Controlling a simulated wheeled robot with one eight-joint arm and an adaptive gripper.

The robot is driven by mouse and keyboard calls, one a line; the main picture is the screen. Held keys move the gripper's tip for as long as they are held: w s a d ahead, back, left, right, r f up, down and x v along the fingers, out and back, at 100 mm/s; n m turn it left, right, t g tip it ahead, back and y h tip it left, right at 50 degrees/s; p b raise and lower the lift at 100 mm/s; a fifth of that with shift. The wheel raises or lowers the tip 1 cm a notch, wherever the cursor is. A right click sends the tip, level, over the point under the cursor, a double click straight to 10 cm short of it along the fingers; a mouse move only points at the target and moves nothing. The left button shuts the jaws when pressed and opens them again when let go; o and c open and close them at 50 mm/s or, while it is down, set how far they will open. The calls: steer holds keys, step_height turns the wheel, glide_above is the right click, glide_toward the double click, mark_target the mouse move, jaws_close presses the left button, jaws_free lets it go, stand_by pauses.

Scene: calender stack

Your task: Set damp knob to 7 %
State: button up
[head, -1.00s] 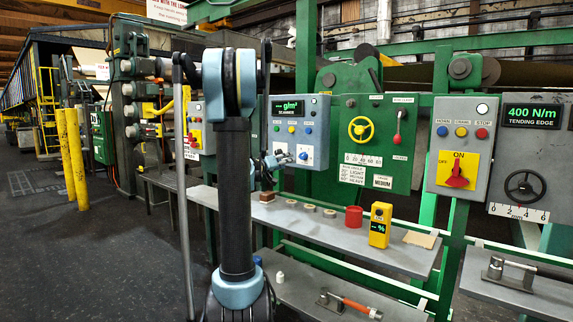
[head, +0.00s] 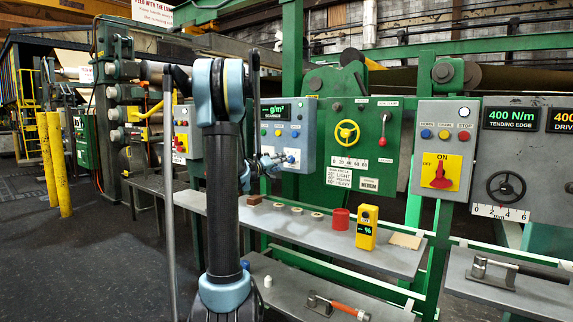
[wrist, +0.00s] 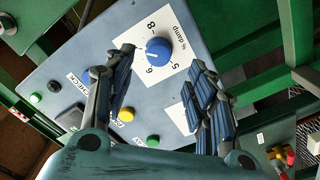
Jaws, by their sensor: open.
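The blue damp knob (wrist: 158,52) sits on a white dial plate marked "% damp", with 5, 6 and 8 readable, on a blue-grey panel. Its small white mark appears to face the 6 side of the dial. My gripper (wrist: 160,60) is open. In the wrist view its two dark fingers lie on either side of the knob, and I cannot tell whether they touch it. In the head view my gripper (head: 276,161) is at the front of the scanner box (head: 303,113), partly hiding the dial plate.
Green and yellow buttons (wrist: 126,115) and a dark part sit beside the dial. A green panel with a yellow handwheel (head: 347,133) stands to the right.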

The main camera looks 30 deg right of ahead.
steer(key=x, duration=0.7)
steer(key=c, duration=1.1)
